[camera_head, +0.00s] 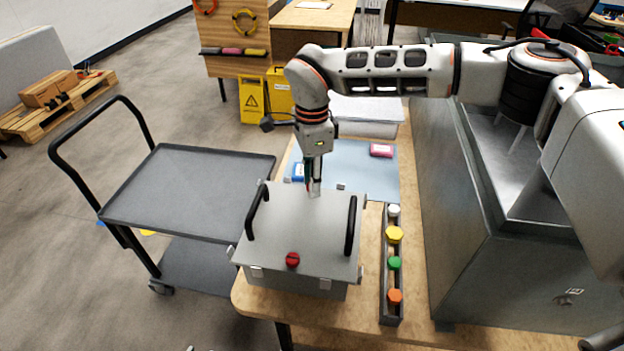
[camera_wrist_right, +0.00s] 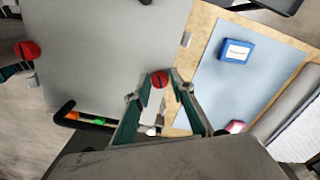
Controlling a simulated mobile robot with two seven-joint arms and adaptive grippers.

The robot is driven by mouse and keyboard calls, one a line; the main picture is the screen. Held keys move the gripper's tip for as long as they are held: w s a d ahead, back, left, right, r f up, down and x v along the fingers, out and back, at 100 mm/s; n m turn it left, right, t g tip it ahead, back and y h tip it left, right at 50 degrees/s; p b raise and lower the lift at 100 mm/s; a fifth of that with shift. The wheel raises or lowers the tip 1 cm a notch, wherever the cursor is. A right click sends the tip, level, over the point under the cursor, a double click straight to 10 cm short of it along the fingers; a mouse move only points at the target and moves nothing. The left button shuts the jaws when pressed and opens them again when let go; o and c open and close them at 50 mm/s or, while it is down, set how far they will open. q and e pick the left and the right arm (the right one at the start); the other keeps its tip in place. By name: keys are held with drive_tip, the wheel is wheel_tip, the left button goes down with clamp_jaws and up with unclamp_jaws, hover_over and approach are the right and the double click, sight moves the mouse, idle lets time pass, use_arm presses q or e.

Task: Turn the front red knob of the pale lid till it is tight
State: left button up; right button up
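The pale grey lid (camera_head: 310,220) sits on a grey box at the table's front left, with a black handle on each side. One red knob (camera_head: 292,259) stands at the lid's near edge in the head view; it appears at the left in the right wrist view (camera_wrist_right: 26,50). My right gripper (camera_head: 313,188) points down over the lid's far edge. In the wrist view its fingers (camera_wrist_right: 160,92) are apart, with a second red knob (camera_wrist_right: 160,79) between the tips; contact cannot be told. That knob is mostly hidden in the head view.
A dark rack (camera_head: 391,310) with coloured caps stands right of the box. A blue mat (camera_head: 365,175) with a pink box (camera_head: 381,150) and a blue box (camera_wrist_right: 236,51) lies behind. A grey cart (camera_head: 190,190) stands left, and a metal cabinet (camera_head: 460,220) right.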

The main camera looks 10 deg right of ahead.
clamp_jaws()
drive_tip(key=shift+r+m+p, duration=0.1)
drive_tip(key=shift+m+p, duration=0.4)
drive_tip(key=shift+m, duration=2.3)
drive_tip(key=o, duration=0.6)
unclamp_jaws()
